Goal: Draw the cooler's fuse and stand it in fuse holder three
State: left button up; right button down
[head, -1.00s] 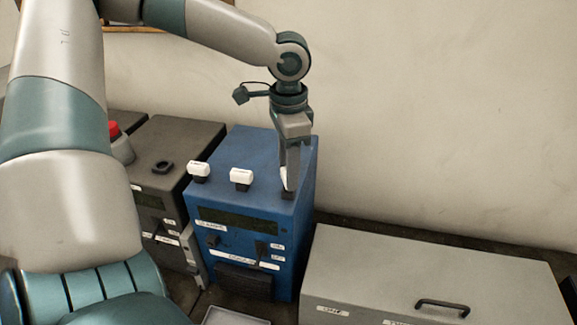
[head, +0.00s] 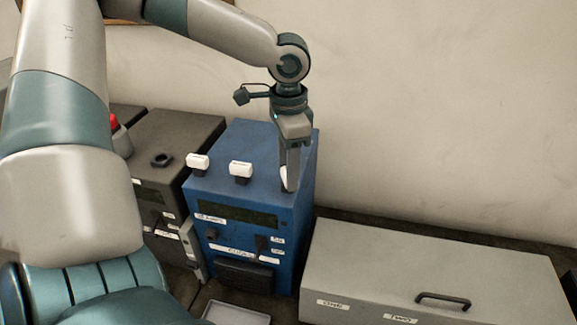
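A blue box (head: 225,196) stands left of centre with several small labels on its front. Two white-topped plugs (head: 198,161) and (head: 240,170) stand on dark bases on its top. A third white-topped plug (head: 284,178) is at the top's right side, mostly hidden by my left gripper (head: 289,183). My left gripper points straight down with its fingers at this plug; I cannot tell whether they are closed on it. The labels are too small to tell which plug is the cooler's fuse. Fuse holder three is not identifiable. My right gripper is not in view.
A long grey box (head: 420,262) with a black handle (head: 443,300) and labels, seemingly ONE and TWO, stands at the right. A dark box (head: 160,140) is close left of the blue box. A shallow tray (head: 236,313) lies in front. A wall stands behind.

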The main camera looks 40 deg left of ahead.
pick_arm(q)
jog(key=shift+o, duration=1.3)
jog(key=shift+w+r+b, duration=0.1)
jog(key=shift+r+b, duration=0.2)
jog(key=shift+r, duration=0.45)
notch_tip(320, 180, up, 16)
jog(key=b, duration=0.3)
jog(key=shift+b, duration=0.4)
jog(key=shift+f, duration=0.1)
